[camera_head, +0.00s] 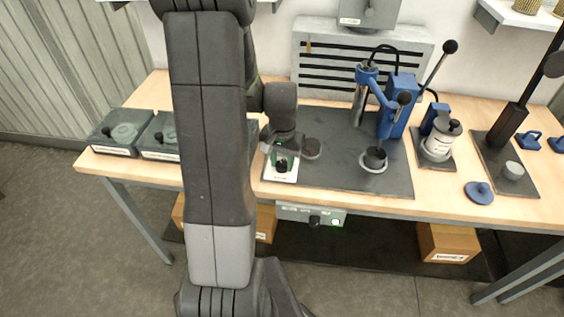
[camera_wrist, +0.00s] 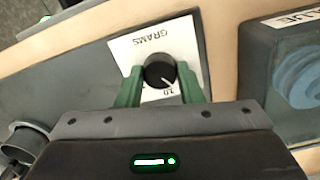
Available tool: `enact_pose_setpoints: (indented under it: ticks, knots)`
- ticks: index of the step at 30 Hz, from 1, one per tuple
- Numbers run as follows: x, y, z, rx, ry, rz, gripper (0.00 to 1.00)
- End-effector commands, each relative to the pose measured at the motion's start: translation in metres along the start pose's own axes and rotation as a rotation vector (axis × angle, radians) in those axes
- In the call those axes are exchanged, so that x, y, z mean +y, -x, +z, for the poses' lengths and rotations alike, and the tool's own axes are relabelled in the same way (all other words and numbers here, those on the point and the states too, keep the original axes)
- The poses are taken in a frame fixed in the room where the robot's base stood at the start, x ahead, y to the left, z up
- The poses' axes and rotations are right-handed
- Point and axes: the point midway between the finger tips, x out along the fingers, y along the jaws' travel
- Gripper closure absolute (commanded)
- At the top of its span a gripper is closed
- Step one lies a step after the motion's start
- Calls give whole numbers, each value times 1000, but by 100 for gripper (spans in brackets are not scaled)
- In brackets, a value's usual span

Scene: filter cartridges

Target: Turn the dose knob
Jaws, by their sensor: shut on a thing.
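The dose knob (camera_wrist: 159,71) is a round black knob with a white pointer line, on a white plate (camera_wrist: 127,47) marked GRAMS. In the wrist view the pointer aims to the lower right, near a printed number that looks like 20. My gripper (camera_wrist: 160,80) has its two green fingers on either side of the knob, shut on it. In the head view my gripper (camera_head: 281,164) is small and dark over the white plate (camera_head: 287,177) at the front of the dark mat. My arm hides part of the bench there.
Dark boxes (camera_head: 119,132) sit at the left. The bench's front edge is close to the plate.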

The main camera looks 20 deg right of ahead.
Motion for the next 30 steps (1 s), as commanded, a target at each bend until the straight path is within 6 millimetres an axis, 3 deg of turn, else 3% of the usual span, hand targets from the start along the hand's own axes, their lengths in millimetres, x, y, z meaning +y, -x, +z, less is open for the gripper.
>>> enact_pose_setpoints:
  ticks: [15, 30]
  knots:
    - [0, 0, -1, 4, -424, -2, 89]
    - [0, 1, -1, 4, -572, -2, 89]
